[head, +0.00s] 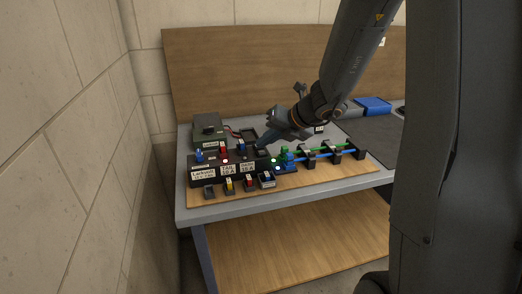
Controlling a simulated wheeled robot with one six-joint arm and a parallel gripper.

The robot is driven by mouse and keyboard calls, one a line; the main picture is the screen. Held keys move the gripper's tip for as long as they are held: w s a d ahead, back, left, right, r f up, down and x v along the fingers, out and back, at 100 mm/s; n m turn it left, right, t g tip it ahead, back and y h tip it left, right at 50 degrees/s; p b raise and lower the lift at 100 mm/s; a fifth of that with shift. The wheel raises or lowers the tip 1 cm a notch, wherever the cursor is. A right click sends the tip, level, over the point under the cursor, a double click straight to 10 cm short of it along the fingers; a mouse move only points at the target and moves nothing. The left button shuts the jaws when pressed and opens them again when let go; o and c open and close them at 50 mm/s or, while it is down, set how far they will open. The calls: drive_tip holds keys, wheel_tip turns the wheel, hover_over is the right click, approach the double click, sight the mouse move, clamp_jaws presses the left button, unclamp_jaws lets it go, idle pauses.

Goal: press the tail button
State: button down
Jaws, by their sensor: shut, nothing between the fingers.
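A black panel box (228,172) stands on a wooden board on the table, left of centre. It carries white label plates, a blue knob (198,155), a red part (223,149) and a blue-and-white part (241,147) on top. The lettering is too small to read surely, so I cannot tell which part is the tail button. My gripper (262,144) is shut and empty.
A green box (208,127) stands behind the panel. Green and blue tubes (318,153) run through black clamps to the right. Several small coloured parts (248,183) sit in front. A blue tray (373,105) lies at the back right. A stone wall (70,150) is close on the left.

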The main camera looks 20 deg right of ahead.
sight(264, 156)
wheel_tip(264, 156, up, 6)
drive_tip(key=p, duration=0.6)
idle(0.4)
drive_tip(key=s+f+m+g+h+b, duration=0.1)
drive_tip(key=s+f+m+g+h, duration=0.1)
drive_tip(key=s+m, duration=1)
drive_tip(key=s+f+m+g+h+b, duration=0.2)
drive_tip(key=s+f+m, duration=0.4)
drive_tip(key=s+m, duration=0.6)
drive_tip(key=a+m+g+h, duration=0.1)
drive_tip(key=m+g, duration=0.1)
drive_tip(key=m, duration=0.8)
drive_tip(key=shift+f, duration=0.15)
